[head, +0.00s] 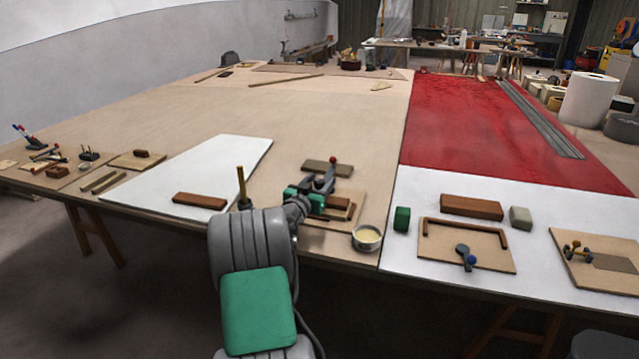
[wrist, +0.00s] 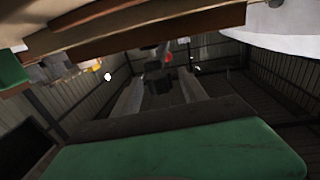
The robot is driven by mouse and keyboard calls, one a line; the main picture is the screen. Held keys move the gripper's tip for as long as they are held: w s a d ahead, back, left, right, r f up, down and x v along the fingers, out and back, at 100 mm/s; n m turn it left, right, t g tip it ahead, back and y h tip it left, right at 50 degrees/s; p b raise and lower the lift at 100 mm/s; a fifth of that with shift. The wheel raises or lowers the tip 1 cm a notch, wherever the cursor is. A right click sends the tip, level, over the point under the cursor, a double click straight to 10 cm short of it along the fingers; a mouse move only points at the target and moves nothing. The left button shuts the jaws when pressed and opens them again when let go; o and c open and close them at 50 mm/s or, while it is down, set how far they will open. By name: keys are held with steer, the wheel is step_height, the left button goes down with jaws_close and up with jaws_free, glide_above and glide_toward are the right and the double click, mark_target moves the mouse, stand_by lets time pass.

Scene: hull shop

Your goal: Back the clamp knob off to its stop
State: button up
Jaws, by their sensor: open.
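A small red ball knob (head: 333,159) stands on a dark grey clamp-like fitting at a small wooden board (head: 350,222) in the head view. It also shows in the wrist view (wrist: 168,57), beyond a dark block and between my two grey fingers. My gripper (head: 322,186) is open, close to this fitting; the fingers are partly hidden, and I cannot tell whether they touch it. A reddish-brown wooden block lies on the board beside the gripper. Which fitting is the task's clamp is not marked; a grey lever with a blue ball (head: 471,260) sits on another board to the right.
A cream-filled tin (head: 367,238) stands just right of my gripper. A brass upright rod (head: 241,187) stands at its left. A green block (head: 402,219) and brown bar (head: 471,207) lie right. The middle of the bench top (head: 320,110) is largely clear.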

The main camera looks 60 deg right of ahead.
steer(key=shift+c, duration=0.5)
jaws_close()
steer(key=shift+t, duration=0.3)
